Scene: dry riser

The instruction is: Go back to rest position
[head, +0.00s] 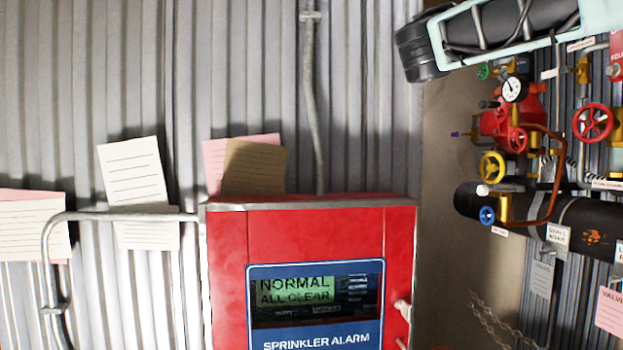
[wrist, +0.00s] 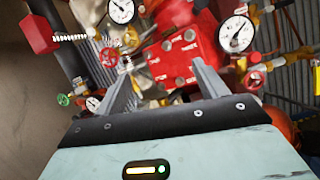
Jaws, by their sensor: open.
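My gripper (wrist: 165,84) shows in the wrist view, its two grey fingers wide apart with nothing held between them. Beyond the fingers is a red valve body (wrist: 185,62) with a lettered plate and bolts. I cannot tell whether the fingertips touch anything. In the head view, a pale green and black part of my arm reaches in from the top right, and the fingers do not show there.
A red sprinkler alarm box (head: 308,225) reads "NORMAL ALL CLEAR". Red (head: 593,122) and yellow (head: 493,166) handwheels, a gauge (head: 514,89) and a black pipe (head: 585,225) crowd the right. In the wrist view, gauges (wrist: 236,34) and a red handwheel (wrist: 110,57) surround the fingers.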

